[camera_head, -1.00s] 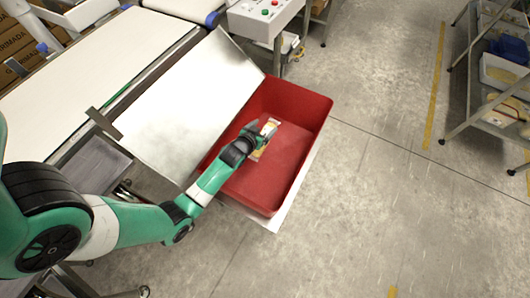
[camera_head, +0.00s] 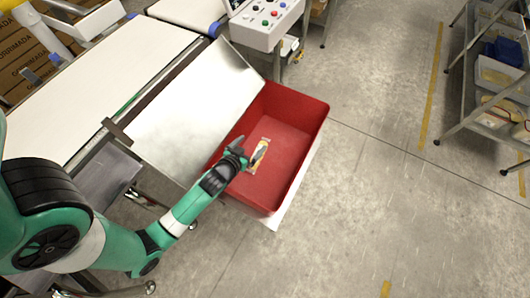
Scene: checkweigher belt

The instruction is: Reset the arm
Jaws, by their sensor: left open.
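My left arm comes in from the left, and its left gripper (camera_head: 250,152) is over the near left part of the red bin (camera_head: 312,112). The gripper is open, and its fingers point into the bin. A small packet (camera_head: 259,150), pale with orange and dark parts, lies in the bin just beyond the fingertips. The fingers partly overlap it in the picture, and I cannot tell whether they touch it. My right gripper does not show.
A sloped metal chute (camera_head: 190,105) leads from the white belt (camera_head: 85,85) to the bin. A control box (camera_head: 266,22) with coloured buttons stands behind the bin. A shelf rack (camera_head: 490,85) is at the far right. The floor (camera_head: 390,180) between is clear.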

